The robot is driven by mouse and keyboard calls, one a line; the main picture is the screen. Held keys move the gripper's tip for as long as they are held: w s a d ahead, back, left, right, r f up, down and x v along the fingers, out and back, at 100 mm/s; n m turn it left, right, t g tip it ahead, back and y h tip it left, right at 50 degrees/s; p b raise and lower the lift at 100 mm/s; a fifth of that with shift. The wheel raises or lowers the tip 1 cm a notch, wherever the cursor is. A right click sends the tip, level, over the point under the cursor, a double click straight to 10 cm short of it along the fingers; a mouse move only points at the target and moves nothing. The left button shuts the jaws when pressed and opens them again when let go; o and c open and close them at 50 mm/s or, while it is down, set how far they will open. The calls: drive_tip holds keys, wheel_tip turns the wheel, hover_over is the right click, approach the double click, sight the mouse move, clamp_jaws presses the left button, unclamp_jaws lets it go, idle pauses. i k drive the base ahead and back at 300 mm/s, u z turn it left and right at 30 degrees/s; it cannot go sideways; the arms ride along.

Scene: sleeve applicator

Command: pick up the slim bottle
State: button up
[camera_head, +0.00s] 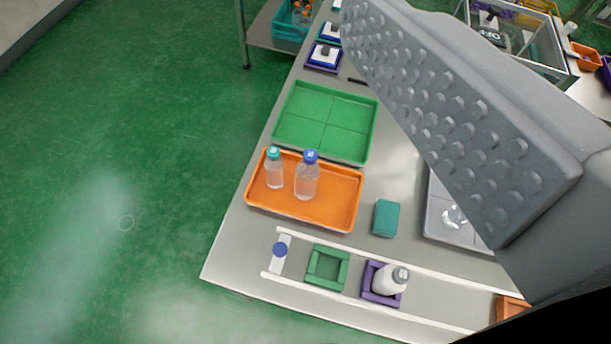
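Two clear bottles stand upright on the orange tray (325,212). The teal-capped bottle (274,173) on the left looks slimmer; the blue-capped bottle (307,181) beside it is wider. The two are close together with a small gap. One grey finger of my gripper (450,125), with a bumpy pad, fills the upper right. The other finger is out of view. The visible pad is bare, with nothing against it, and the gripper looks open. The finger is well to the right of both bottles and hides part of the table.
An empty green tray (325,122) lies behind the orange tray. A teal block (386,218) lies to its right. In front, a white-railed track bears a blue-topped piece (280,253), a green frame (327,267) and a purple holder (369,291) with a white bottle (391,281).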

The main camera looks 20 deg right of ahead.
sight(274, 163)
drive_tip(key=u, duration=0.4)
drive_tip(key=k, duration=1.95)
drive_tip(key=z, duration=0.55)
drive_tip(key=i, duration=1)
drive_tip(key=u, duration=0.1)
